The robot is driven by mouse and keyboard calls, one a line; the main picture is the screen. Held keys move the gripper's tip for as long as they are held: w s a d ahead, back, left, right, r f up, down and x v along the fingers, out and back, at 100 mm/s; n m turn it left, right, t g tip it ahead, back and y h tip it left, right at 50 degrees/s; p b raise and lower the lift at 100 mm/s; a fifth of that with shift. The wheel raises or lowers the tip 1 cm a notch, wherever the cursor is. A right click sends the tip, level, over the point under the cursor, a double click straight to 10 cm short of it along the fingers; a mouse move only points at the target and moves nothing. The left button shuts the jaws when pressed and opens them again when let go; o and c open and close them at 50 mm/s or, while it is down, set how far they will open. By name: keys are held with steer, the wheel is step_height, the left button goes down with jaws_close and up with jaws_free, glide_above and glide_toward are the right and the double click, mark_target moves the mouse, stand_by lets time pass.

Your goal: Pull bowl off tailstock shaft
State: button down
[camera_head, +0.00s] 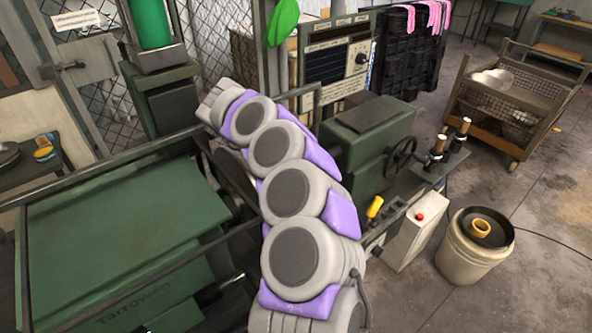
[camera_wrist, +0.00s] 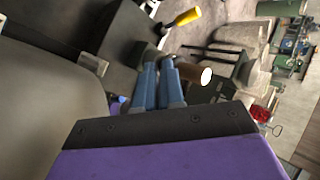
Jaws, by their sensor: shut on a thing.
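My gripper (camera_wrist: 160,64) shows in the wrist view as two blue fingers close together. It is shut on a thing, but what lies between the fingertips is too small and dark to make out. A brown cylinder with a pale end (camera_wrist: 195,74) shows just right of the fingertips. In the head view my arm rises from the bottom and hides the gripper. The green tailstock housing (camera_head: 365,150) with its handwheel (camera_head: 400,159) stands right of the arm. I cannot make out the bowl on the shaft, or the shaft itself.
A yellow handle (camera_head: 375,206) and a white control box with a red button (camera_head: 418,232) stand right of my arm. A white bucket (camera_head: 474,262) and a wheeled cart (camera_head: 520,103) are farther right. A green guard (camera_head: 115,250) lies left. Floor between bucket and cart is clear.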

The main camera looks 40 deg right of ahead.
steer(key=shift+r+p, duration=0.5)
steer(key=shift+r, duration=0.4)
steer(key=shift+r+p, duration=2.55)
steer(key=shift+r, duration=1.35)
